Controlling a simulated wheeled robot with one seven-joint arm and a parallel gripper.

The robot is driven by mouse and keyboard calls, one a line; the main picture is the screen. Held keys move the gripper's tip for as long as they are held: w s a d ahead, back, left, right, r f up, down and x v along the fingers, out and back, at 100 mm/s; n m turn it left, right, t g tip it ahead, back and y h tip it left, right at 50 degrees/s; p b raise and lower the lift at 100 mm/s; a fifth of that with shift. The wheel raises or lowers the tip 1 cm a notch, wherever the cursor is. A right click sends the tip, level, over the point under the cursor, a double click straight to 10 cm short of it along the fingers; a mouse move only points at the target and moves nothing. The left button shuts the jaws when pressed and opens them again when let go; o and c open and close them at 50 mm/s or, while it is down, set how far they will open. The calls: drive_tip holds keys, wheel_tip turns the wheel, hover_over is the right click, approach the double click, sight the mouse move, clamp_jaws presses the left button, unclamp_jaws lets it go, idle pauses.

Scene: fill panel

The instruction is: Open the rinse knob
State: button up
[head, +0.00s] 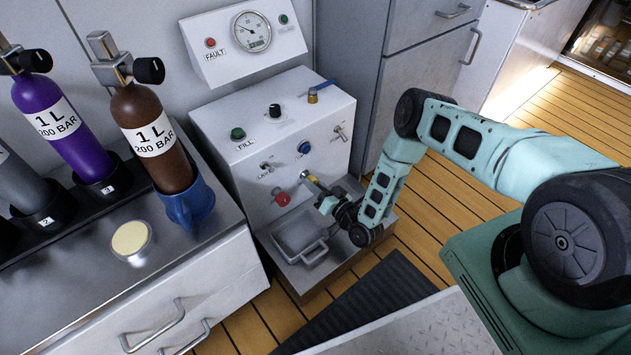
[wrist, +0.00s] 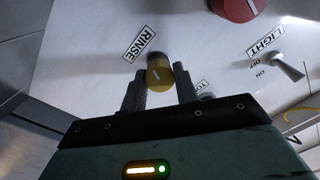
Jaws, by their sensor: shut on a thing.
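The rinse knob (wrist: 158,72) is a yellow round knob with a dark rim and a white mark on its face, next to a RINSE label (wrist: 145,43). In the head view a small yellow piece (head: 312,180) shows at the tip of my gripper, low on the front of the white panel (head: 240,185). My gripper (wrist: 160,84) has one finger on each side of the knob and is shut on it. In the head view my gripper (head: 322,190) reaches the panel from the right and hides part of the knob's surroundings.
A red knob (head: 282,198) and a LIGHT switch (wrist: 287,66) are close by. A blue knob (head: 304,147) sits above. A grey sink tray (head: 300,232) is just below my gripper. Bottles, one brown (head: 155,135), stand on the left counter. Wooden floor is open at right.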

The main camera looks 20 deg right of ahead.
drive_tip(key=shift+s+n+p, duration=0.1)
drive_tip(key=shift+n+p, duration=0.2)
drive_tip(key=shift+n, duration=0.3)
drive_tip(key=shift+f, duration=0.1)
drive_tip(key=shift+d, duration=0.1)
drive_tip(key=o, duration=1)
drive_tip(key=shift+c, duration=0.2)
